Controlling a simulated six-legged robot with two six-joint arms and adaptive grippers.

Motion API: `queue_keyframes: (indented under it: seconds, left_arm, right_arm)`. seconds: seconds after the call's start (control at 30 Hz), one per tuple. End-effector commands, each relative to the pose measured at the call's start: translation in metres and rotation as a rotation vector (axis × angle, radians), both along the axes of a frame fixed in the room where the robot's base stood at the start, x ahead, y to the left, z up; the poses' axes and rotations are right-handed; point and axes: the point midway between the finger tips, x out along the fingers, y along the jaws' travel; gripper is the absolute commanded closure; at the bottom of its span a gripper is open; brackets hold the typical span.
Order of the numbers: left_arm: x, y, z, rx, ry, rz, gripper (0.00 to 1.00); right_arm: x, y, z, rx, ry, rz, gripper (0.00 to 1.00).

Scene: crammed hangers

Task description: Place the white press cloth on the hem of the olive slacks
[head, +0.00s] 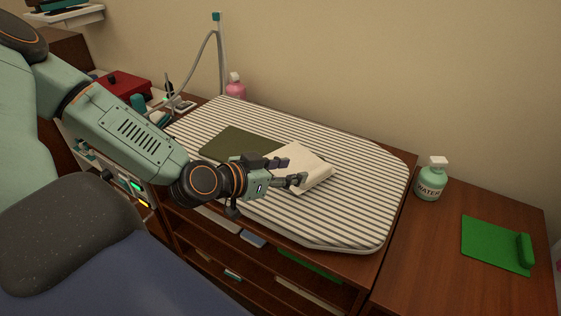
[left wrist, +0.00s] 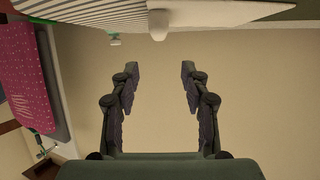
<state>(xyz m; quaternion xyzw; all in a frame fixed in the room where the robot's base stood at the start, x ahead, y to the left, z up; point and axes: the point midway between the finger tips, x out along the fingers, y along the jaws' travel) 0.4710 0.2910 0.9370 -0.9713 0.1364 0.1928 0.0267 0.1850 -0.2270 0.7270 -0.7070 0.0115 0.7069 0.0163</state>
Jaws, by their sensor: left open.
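The olive slacks (head: 238,143) lie flat and folded on the striped ironing board (head: 350,185) in the head view. The white press cloth (head: 313,160), cream-coloured and folded, lies at their right end; the gripper hides part of where they meet, so I cannot tell how far they overlap. My left gripper (head: 295,172) is open and empty, over the near left part of the cloth in the picture; I cannot tell whether it touches. In the left wrist view the open fingers (left wrist: 159,68) have nothing between them. My right gripper is not in view.
A green water bottle (head: 431,180) and a green mat (head: 492,244) with a roll stand on the wooden side table at right. A pink bottle (head: 235,86), a hose stand (head: 217,50) and a red box (head: 124,84) are behind the board. The board's right end is clear.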

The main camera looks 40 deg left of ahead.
Motion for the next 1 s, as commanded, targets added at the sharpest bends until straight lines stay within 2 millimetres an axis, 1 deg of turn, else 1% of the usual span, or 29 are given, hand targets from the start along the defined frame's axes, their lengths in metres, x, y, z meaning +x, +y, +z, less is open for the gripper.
queue_keyframes:
  seconds: [0.03,0.1,0.33,0.83,0.93,1.0]
  left_arm:
    - [-0.004,0.001,0.005,-0.003,0.001,0.002,0.54]
    - [-0.008,0.002,0.007,-0.003,0.0,0.002,0.54]
    - [-0.017,0.005,0.01,-0.001,-0.001,0.001,0.54]
    - [-0.019,0.004,0.007,0.001,0.004,-0.001,0.54]
    - [-0.023,0.002,0.0,-0.004,0.03,-0.006,0.54]
    - [-0.027,-0.002,-0.008,-0.009,0.065,-0.012,0.54]
  right_arm:
    - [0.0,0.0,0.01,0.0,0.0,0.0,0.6]
    - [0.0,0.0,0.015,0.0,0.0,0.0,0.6]
    - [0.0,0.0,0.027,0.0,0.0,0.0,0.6]
    - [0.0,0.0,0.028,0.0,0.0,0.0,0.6]
    - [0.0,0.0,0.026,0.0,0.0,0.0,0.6]
    - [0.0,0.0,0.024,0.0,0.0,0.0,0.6]
